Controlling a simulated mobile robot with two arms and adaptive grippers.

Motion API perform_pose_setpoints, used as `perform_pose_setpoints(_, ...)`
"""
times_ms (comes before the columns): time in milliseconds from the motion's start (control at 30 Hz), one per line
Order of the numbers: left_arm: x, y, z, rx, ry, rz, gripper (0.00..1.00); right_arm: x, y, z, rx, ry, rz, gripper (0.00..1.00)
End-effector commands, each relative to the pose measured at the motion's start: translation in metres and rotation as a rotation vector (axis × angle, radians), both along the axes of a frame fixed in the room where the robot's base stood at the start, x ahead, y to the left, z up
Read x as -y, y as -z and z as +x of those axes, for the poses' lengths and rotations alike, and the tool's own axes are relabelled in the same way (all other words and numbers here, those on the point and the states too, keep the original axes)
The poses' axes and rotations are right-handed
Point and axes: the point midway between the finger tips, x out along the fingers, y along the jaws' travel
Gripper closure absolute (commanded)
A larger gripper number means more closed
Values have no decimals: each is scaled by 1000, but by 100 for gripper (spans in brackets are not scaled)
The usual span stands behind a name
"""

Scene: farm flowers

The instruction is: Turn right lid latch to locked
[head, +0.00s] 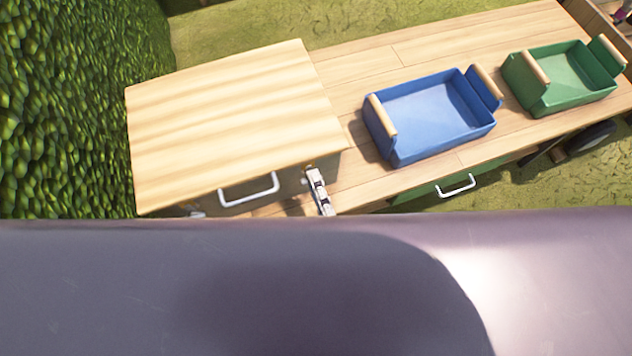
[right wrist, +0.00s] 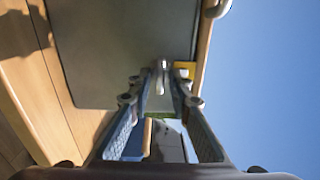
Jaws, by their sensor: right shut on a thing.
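A box with a pale wooden lid (head: 235,120) stands at the left end of the wooden table in the head view. Its lid lies flat on it. My right gripper (head: 319,192) is at the box's front right corner, just below the lid edge. In the right wrist view its two fingers (right wrist: 161,88) close in on the small metal right latch (right wrist: 162,74) on the dark grey front panel (right wrist: 110,50). A small yellow piece (right wrist: 186,68) sits beside the latch. The latch's exact angle is hard to read. My left gripper is not in view.
A white handle (head: 250,190) sticks out from the box front. A blue tray (head: 430,115) and a green tray (head: 565,75) stand to the right on the table. A drawer handle (head: 456,187) is below the blue tray. A large grey-purple surface blocks the bottom of the head view.

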Motion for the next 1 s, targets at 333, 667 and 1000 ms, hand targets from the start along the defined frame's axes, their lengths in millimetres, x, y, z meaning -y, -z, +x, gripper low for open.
perform_pose_setpoints(333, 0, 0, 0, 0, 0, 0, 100, 0, 0, 0, -1, 0, -1, 66)
perform_pose_setpoints(667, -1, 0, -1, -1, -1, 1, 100, 8, 1, -27, -4, -3, -3, 66)
perform_pose_setpoints(1000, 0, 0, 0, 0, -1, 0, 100, 30, 1, -93, -3, -3, -2, 66)
